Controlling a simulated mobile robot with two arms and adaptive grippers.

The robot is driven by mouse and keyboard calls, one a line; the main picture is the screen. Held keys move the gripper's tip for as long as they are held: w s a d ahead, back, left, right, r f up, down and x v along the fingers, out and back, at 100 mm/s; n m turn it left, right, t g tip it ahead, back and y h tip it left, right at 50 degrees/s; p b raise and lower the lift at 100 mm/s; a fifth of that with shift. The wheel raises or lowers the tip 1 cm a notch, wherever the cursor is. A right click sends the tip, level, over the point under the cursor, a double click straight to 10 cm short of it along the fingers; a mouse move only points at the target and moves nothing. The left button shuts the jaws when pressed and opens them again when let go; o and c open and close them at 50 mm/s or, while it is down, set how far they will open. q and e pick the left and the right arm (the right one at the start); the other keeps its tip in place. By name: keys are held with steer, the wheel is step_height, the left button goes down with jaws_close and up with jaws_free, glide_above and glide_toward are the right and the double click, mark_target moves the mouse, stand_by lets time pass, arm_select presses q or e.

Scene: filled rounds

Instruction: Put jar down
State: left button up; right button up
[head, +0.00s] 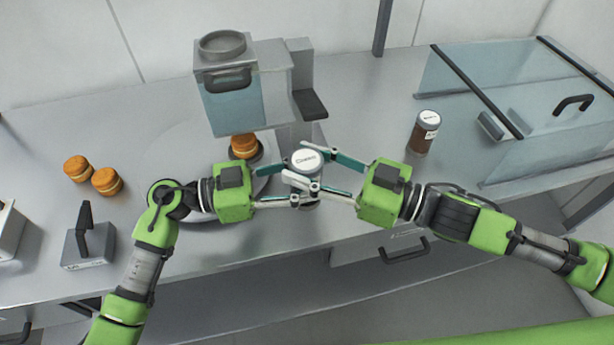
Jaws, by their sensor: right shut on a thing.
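A jar with a white, lettered lid (305,160) is in the middle of the head view, between my two grippers. My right gripper (322,166) reaches in from the right and is shut on this jar, one finger behind it and one in front. My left gripper (288,182) reaches in from the left, its fingers close to the same jar. Overlapping fingers hide whether it touches the jar or is open. Fingers hide most of the jar's body, so I cannot tell whether its base touches the counter.
A grey dispenser (228,88) stands behind, with a filled round (244,145) below its front. Two more rounds (92,175) lie at left. A brown jar (424,132) stands at right beside a glass case (510,110). The counter between the jars is clear.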

arm_select(q)
steer(key=shift+c, duration=0.2)
arm_select(e)
steer(key=o, duration=1.4)
steer(key=shift+c, duration=0.2)
